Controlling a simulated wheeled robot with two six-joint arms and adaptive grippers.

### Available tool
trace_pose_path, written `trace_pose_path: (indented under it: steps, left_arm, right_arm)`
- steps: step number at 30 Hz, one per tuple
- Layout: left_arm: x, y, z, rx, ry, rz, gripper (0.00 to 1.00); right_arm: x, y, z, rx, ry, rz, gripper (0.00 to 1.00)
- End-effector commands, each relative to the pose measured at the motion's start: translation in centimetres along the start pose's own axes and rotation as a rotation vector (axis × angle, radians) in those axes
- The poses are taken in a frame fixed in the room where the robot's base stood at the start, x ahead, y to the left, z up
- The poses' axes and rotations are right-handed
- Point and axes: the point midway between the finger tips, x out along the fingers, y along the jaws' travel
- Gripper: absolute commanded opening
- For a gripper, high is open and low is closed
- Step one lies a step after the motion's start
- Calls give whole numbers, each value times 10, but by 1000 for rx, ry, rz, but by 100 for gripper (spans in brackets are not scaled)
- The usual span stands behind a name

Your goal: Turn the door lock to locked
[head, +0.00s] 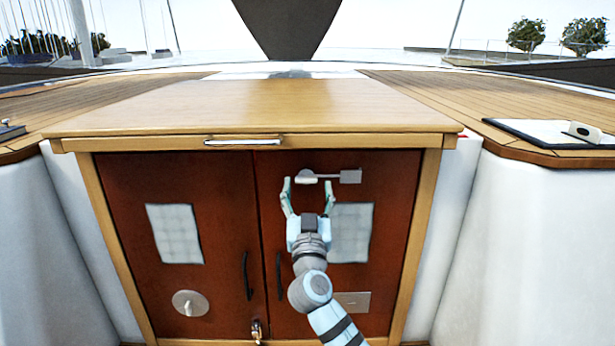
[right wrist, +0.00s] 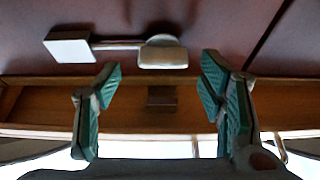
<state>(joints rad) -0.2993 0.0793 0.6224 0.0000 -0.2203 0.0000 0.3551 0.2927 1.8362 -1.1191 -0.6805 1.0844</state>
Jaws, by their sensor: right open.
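The cabinet has two dark red doors. On the upper part of the right door is a lock-like fitting (head: 307,178): a pale knob joined by a thin bar to a small grey plate (head: 351,176). My right gripper (head: 307,187) is open just below the knob, one finger on each side of it in the head view. In the right wrist view the knob (right wrist: 163,52) and plate (right wrist: 68,47) lie beyond the open fingertips (right wrist: 163,80), with nothing between the pads. I cannot tell whether a finger touches the knob. My left gripper is not in view.
The wooden cabinet top (head: 260,105) overhangs the doors, with a pale handle (head: 243,141) on its front edge. Black door handles (head: 246,276), a round plate (head: 190,303) and a small metal latch (head: 257,330) sit lower. White side walls (head: 535,240) flank the cabinet.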

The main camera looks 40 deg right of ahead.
Motion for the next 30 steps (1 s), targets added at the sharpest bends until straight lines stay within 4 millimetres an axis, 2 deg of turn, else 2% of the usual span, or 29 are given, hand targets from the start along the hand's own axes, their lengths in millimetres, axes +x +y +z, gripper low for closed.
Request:
trace_pose_path:
  steps: [3,6,14,17,26,30]
  left_arm:
    - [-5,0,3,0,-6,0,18]
    - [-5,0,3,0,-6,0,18]
    - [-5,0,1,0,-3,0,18]
    - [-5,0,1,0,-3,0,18]
    - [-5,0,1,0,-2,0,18]
    - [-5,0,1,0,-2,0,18]
  right_arm:
    - [17,0,0,-1,0,0,63]
    - [24,0,0,-1,0,-1,63]
    - [26,-1,2,-1,-2,-2,63]
    - [26,-1,2,-1,-2,-2,51]
    - [26,-1,2,-1,-2,-2,3]
    - [25,-1,2,-2,-2,-2,0]
